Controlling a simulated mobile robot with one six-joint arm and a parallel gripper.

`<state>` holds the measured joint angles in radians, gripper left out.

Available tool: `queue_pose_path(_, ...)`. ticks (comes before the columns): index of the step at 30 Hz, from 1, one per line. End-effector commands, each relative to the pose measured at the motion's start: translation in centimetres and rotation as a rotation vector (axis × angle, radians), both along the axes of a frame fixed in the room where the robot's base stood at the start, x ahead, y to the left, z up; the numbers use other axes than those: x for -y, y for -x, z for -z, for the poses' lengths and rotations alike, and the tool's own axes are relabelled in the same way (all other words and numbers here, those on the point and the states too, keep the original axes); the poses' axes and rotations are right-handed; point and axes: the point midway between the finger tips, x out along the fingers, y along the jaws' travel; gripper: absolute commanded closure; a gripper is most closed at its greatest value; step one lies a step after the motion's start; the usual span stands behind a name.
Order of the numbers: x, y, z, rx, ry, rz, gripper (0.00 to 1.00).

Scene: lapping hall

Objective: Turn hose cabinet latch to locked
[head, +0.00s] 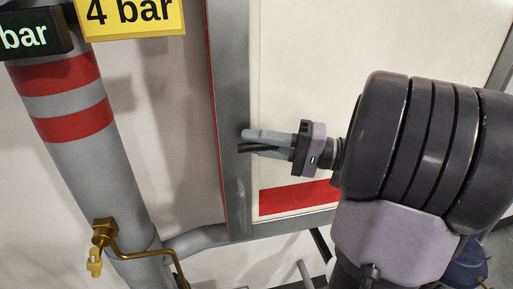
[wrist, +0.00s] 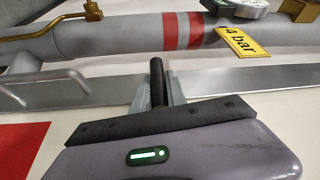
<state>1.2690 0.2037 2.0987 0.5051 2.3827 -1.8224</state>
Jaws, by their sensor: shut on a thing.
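The hose cabinet shows in the head view as a white door (head: 300,60) with a grey metal frame (head: 232,110) and a red band near its bottom. The latch is a dark bar (head: 246,148) at the left frame of the door. It also shows in the wrist view as a black rod (wrist: 157,75). My gripper (head: 255,141) reaches in from the right, its grey fingers (wrist: 158,97) on both sides of the rod. It is shut on the latch. The fingers hide part of the latch, and I cannot read any locked or unlocked mark.
A thick grey pipe (head: 70,150) with red bands stands left of the cabinet. A brass tap (head: 103,232) sits low on it, with a yellow "4 bar" sign (head: 135,15) above. A grey pull handle (wrist: 45,85) shows left of the latch in the wrist view.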

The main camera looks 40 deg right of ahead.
Motion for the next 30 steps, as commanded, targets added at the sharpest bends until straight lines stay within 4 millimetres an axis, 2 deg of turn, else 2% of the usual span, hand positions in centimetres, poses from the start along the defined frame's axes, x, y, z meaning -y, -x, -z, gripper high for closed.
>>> queue_pose_path(14, -0.04, -0.02, -0.06, 0.007, -0.013, -0.001, 1.0)
queue_pose_path(15, -0.04, -0.02, -0.06, 0.007, -0.013, -0.001, 0.79)
queue_pose_path(18, -0.04, -0.02, -0.05, 0.006, -0.012, -0.001, 0.61)
queue_pose_path(30, -0.02, 0.0, -0.02, 0.006, -0.011, 0.0, 0.61)
